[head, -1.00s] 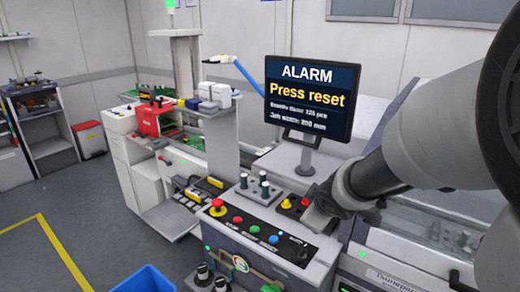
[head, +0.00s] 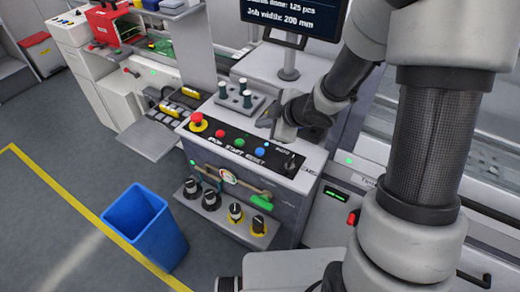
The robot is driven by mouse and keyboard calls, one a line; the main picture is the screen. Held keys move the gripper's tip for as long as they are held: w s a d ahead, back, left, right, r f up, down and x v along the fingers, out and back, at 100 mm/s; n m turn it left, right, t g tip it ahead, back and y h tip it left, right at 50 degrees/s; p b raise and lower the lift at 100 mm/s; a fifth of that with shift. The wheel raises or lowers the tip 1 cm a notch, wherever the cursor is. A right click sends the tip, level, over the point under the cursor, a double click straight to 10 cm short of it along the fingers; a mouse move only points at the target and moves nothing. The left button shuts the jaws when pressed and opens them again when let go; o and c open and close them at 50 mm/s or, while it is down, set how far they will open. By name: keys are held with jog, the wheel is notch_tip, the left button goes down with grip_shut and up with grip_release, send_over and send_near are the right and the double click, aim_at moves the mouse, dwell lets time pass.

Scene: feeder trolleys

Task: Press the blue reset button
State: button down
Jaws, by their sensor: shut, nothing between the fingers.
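The blue reset button (head: 260,152) is on the black sloped panel (head: 228,146) of the grey control console, above the label RESET. To its left are a green button (head: 239,143), a red button (head: 219,133) and a red emergency stop (head: 197,121) on a yellow base. A black switch (head: 290,161) is to its right. My gripper (head: 271,128) is shut and empty. In the picture it shows just above the blue button, apart from it; the exact height over the panel is hard to tell.
A monitor (head: 291,20) stands behind the console, cut off at the top. A small block with dark-topped pegs (head: 236,97) sits behind the panel. Several knobs (head: 235,212) and a green handle (head: 262,201) are on the front. A blue bin (head: 143,225) stands on the floor at the left.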

aim_at(263, 153)
jog(key=shift+f+b, duration=4.1)
jog(key=shift+f, duration=0.3)
jog(key=shift+f+b, duration=0.3)
jog(key=shift+f, duration=0.1)
jog(key=shift+f+b, duration=0.35)
jog(key=shift+f, duration=0.1)
jog(key=shift+r, duration=0.15)
jog(key=shift+r+p, duration=0.75)
jog(key=shift+p, duration=0.15)
notch_tip(263, 153, up, 5)
jog(key=p, duration=0.5)
